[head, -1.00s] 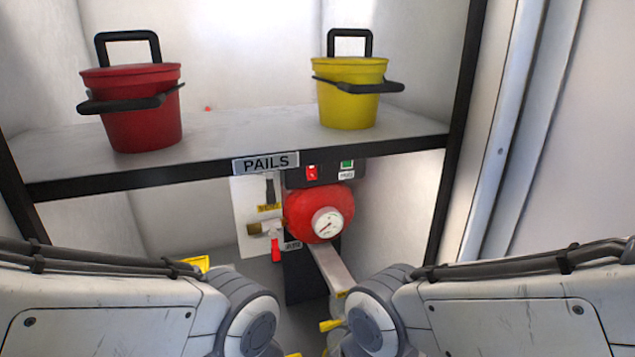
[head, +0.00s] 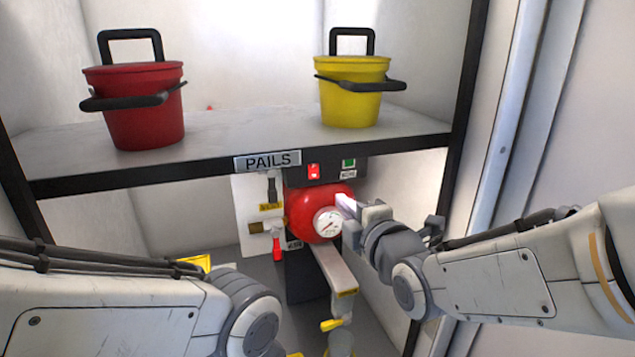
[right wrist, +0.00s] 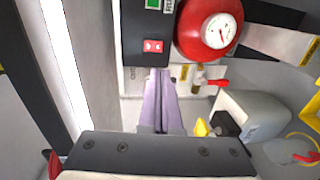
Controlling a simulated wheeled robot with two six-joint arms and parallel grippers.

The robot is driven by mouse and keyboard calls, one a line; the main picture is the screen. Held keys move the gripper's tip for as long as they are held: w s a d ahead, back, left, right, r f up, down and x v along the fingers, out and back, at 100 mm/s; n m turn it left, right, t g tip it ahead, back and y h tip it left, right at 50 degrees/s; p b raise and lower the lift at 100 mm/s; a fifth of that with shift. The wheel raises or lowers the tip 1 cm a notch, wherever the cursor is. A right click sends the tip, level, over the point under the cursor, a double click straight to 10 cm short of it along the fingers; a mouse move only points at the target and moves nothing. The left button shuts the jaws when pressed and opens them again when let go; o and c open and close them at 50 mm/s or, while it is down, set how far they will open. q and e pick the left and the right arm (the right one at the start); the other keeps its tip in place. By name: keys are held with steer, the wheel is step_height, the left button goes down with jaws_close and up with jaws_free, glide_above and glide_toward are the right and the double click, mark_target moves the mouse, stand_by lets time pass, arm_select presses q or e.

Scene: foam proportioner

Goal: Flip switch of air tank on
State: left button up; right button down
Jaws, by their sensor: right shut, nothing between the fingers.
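The red tank (head: 312,200) with a round white gauge (head: 327,222) sits under the shelf. Above it is a dark panel with a small red rocker switch (head: 313,171) and a green one (head: 348,163). In the right wrist view the red switch (right wrist: 153,46) looks bright, with pale marks. My right gripper (head: 343,203) is at the right side of the tank, below the panel. Its fingers (right wrist: 160,80) are shut and empty, with tips close to the red switch in the picture; I cannot tell whether they touch. My left gripper is out of view; only my left arm shows.
A shelf (head: 226,175) labelled PAILS runs above the panel, with a red pail (head: 142,120) and a yellow pail (head: 350,100) on it. A red-handled valve (head: 276,248) is left of the tank. A dark shelf post (head: 460,130) stands at the right.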

steer(key=p, duration=0.5)
glide_toward(314, 178)
steer(key=x, duration=0.7)
steer(key=shift+s, duration=0.1)
